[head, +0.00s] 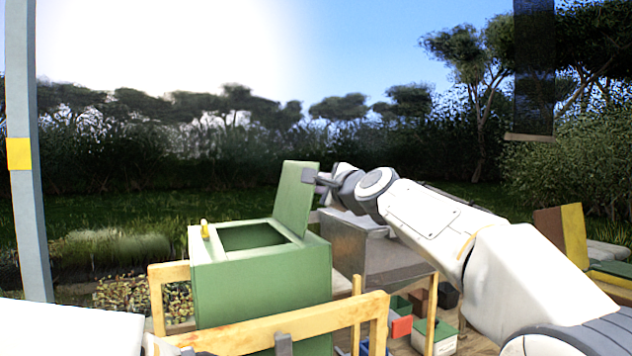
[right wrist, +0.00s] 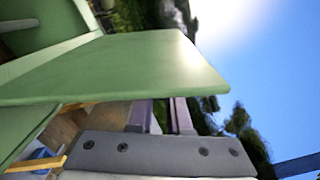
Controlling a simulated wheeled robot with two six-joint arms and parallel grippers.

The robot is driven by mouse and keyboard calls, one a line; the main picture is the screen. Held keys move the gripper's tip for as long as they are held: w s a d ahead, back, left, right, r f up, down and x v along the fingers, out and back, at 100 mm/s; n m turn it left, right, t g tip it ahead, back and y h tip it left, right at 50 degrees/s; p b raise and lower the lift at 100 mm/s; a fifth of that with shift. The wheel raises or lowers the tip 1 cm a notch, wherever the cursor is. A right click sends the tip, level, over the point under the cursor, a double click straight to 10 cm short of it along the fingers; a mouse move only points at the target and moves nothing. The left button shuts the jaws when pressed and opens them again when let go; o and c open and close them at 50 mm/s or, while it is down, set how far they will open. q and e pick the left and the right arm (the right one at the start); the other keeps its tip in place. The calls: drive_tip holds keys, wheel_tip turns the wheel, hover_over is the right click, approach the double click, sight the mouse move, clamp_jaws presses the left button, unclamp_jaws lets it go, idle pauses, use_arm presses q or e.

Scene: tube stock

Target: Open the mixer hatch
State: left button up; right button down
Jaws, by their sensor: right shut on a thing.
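The mixer is a green box (head: 262,283) in the middle of the head view. Its hatch (head: 297,198) stands raised, nearly upright, at the right side of the top opening (head: 252,237). The hatch fills much of the right wrist view as a broad green panel (right wrist: 125,68). My right gripper (head: 312,182) is at the hatch's upper right edge, shut on it. In the right wrist view its two fingers (right wrist: 160,112) reach behind the panel, so the exact point of contact is hidden. I cannot make out my left gripper in either view.
A small yellow piece (head: 204,229) stands on the box's left rim. A wooden rail (head: 280,324) runs in front of the box. A grey bin (head: 365,250) stands behind it to the right. Small coloured boxes (head: 401,328) sit below my right arm. A grey post (head: 32,230) is at the left.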

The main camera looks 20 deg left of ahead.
drive_tip(key=shift+w+d+f+m, duration=0.2)
drive_tip(key=shift+w+f+m, duration=0.05)
drive_tip(key=shift+m, duration=0.15)
drive_tip(key=c, duration=0.9)
unclamp_jaws()
drive_tip(key=b+v, duration=0.6)
drive_tip(key=v, duration=0.4)
drive_tip(key=shift+s+d, duration=0.1)
drive_tip(key=shift+d, duration=0.1)
